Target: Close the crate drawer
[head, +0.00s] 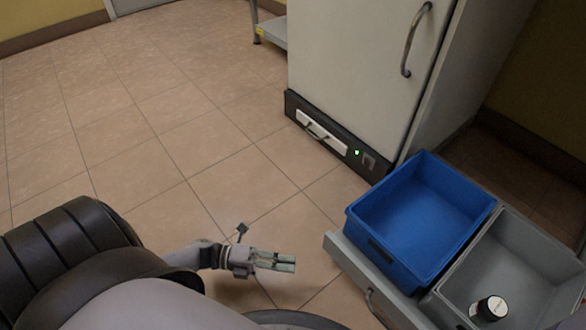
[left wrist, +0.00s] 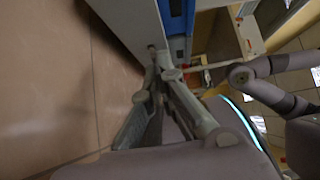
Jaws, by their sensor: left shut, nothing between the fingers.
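The crate drawer (head: 345,254) is a grey drawer standing out at the lower right of the head view. A blue crate (head: 368,243) and a grey crate (head: 471,247) sit in it. A curved metal handle (head: 376,307) is on its front face. My left gripper (head: 294,263) is shut and empty, in front of the drawer and apart from it in the head view. In the left wrist view, the fingers (left wrist: 155,72) point towards the grey drawer front, with the blue crate (left wrist: 177,15) beyond. My right gripper is not in view.
A dark bottle with a white cap (head: 490,308) is in the grey crate. A tall white cabinet (head: 350,60) with a vertical handle stands behind the drawer. A metal shelf leg (head: 255,22) is at the top. The tiled floor on the left is clear.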

